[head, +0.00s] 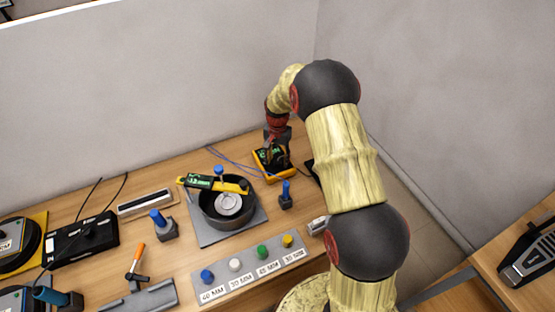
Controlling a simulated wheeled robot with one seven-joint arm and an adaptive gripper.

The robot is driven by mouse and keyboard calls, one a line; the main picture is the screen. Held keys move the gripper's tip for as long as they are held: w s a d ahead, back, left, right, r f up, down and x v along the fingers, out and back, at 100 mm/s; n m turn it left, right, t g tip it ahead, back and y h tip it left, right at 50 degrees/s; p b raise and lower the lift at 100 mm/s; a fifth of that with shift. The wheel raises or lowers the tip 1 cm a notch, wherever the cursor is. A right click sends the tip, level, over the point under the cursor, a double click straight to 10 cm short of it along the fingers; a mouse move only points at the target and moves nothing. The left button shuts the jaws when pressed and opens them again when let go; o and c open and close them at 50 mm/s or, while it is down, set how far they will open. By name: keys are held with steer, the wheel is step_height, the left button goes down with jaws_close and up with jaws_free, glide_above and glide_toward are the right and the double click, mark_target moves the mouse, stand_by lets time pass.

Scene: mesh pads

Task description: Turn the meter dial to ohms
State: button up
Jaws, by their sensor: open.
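The meter (283,178) is a small yellow and black device with a green-lit screen, near the back edge of the bench by the wall. Blue leads run from it to the left. My gripper (272,153) reaches down over the meter from behind and is open. Its fingers cover much of the meter's face. The dial and its setting are hidden or too small to make out. I cannot tell whether the fingers touch the dial.
Left of the meter, a black round pot (212,216) stands on a grey plate with a yellow gauge (213,184) across it. A blue-topped post (286,196) stands just in front of the meter. A grey strip with coloured knobs (222,281) lies at the front.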

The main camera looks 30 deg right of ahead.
mark_target(278, 161)
step_height(278, 161, up, 12)
stand_by(0.4)
steer(key=shift+f, duration=0.1)
stand_by(0.4)
